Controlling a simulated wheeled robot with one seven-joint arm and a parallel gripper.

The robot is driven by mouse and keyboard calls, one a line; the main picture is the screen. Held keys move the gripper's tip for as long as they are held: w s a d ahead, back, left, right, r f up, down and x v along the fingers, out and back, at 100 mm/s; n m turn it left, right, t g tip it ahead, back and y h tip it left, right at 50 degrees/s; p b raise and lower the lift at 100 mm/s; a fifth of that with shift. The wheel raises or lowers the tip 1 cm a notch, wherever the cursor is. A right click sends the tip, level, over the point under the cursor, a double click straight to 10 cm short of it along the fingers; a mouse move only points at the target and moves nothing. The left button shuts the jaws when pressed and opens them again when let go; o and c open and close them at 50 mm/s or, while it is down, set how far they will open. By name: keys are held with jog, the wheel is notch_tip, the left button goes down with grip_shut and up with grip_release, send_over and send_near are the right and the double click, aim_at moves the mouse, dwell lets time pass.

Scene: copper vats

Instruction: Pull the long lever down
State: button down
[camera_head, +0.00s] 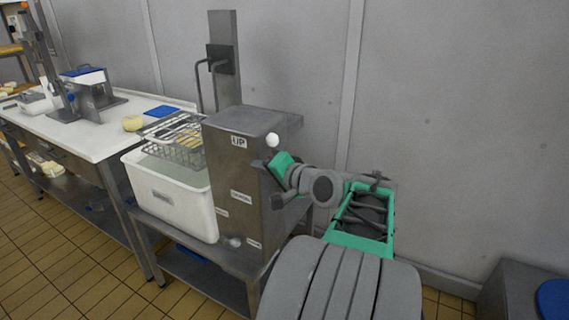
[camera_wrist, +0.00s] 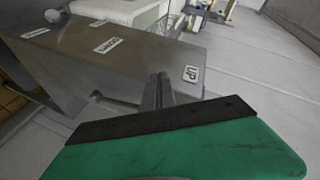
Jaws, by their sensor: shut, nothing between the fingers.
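A steel control box (camera_head: 232,185) stands on the steel bench, with an "UP" label (camera_head: 239,141) high on its front and more labels lower down. A pale ball knob (camera_head: 272,140) shows at the box's upper right, likely the long lever's end; its shaft cannot be made out. A second pale knob (camera_head: 235,242) sits low on the front and shows in the wrist view (camera_wrist: 53,15). My gripper (camera_head: 262,164) is shut and empty, just below the upper knob, close to the box. In the wrist view its fingers (camera_wrist: 158,90) point at the box near "UP"; contact is unclear.
A white tub (camera_head: 170,195) with a wire basket (camera_head: 178,138) stands left of the box. A steel post (camera_head: 224,60) rises behind it. A white-topped table (camera_head: 95,135) is further left. The grey wall is close behind; tiled floor is open at front left.

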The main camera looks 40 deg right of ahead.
jog(key=s+d+r+m+t+h+b, duration=0.25)
jog(key=s+d+r+m+t, duration=0.2)
jog(key=s+d, duration=0.55)
jog(key=shift+m+g+h, duration=0.25)
jog(key=shift+m+h, duration=0.1)
jog(key=shift+h, duration=0.1)
jog(key=w, duration=0.7)
jog(key=w+a, duration=0.1)
jog(key=w, duration=0.2)
jog(key=shift+w+r, duration=0.2)
jog(key=shift+w, duration=0.2)
jog(key=shift+a+f, duration=0.1)
jog(key=shift+a, duration=0.05)
jog(key=shift+f, duration=0.1)
